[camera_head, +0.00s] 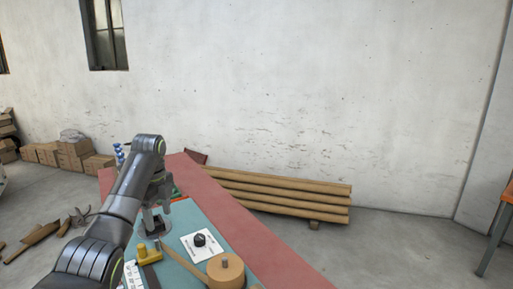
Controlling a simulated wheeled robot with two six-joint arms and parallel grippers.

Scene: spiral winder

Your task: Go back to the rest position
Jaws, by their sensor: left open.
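My left arm comes in from the lower left, and my left gripper (154,229) points down over the far left part of the winder bench. The gripper is open. I cannot tell whether anything lies between its fingers. The bench has a teal top (187,217) and a wide red border (243,231). A white panel with a black knob (200,240) is just right of and nearer than the gripper. A brown roll (225,272) with a strip leading to it sits at the near edge. A yellow part (148,252) is just below the gripper. My right gripper is not in view.
Long brown tubes (285,196) are stacked on the floor behind the bench. Cardboard boxes (76,154) stand along the wall at the left, with loose scraps (40,234) on the floor. An orange-topped table (508,193) shows at the right edge. The floor between is clear.

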